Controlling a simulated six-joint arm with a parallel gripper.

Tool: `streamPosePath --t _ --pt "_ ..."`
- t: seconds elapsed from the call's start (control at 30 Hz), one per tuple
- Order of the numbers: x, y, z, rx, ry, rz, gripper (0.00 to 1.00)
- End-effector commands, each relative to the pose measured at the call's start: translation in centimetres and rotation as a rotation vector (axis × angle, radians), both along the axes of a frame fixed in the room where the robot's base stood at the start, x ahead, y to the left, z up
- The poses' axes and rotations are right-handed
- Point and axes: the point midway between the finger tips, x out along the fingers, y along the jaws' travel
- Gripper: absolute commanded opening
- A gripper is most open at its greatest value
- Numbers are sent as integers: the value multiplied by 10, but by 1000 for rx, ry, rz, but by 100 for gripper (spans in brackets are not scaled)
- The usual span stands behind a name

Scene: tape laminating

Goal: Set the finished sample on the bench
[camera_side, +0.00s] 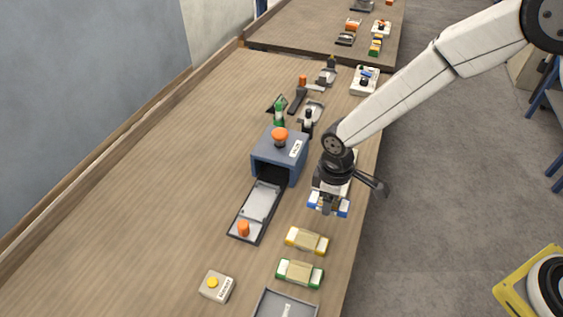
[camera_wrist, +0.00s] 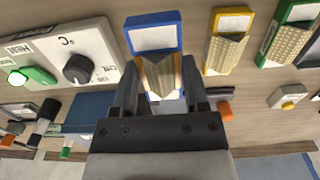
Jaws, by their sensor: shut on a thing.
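A sample with blue ends (camera_side: 342,210) is in my gripper (camera_side: 328,200), over the right side of the bench in the side view. In the wrist view, the blue-ended sample (camera_wrist: 152,38) sits between the fingers of my gripper (camera_wrist: 160,88), with its tan middle at the fingertips. Whether its underside touches the bench (camera_side: 150,170) is hidden. A yellow-ended sample (camera_side: 307,241) and a green-ended sample (camera_side: 300,272) lie on the bench nearer the camera. The yellow-ended (camera_wrist: 224,55) and green-ended (camera_wrist: 285,45) samples also show in the wrist view.
A blue-grey laminator box (camera_side: 268,155) with an orange knob stands left of my gripper, its tray (camera_side: 258,208) extended. A button box (camera_side: 217,286) and a grey bin (camera_side: 285,304) are near the front. A dial box (camera_wrist: 60,50) shows in the wrist view. The left bench is clear.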

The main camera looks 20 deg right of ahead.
Motion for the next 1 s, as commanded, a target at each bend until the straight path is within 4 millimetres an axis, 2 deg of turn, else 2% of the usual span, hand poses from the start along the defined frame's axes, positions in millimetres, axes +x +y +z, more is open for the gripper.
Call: streamPosePath --t 0.17,0.53,0.8,1.0 --pt "8 3 -10 1 -1 0 0" --pt "12 5 -15 1 -1 0 0" --pt "14 5 -41 0 0 0 0" --pt "14 6 -48 1 -2 0 0"
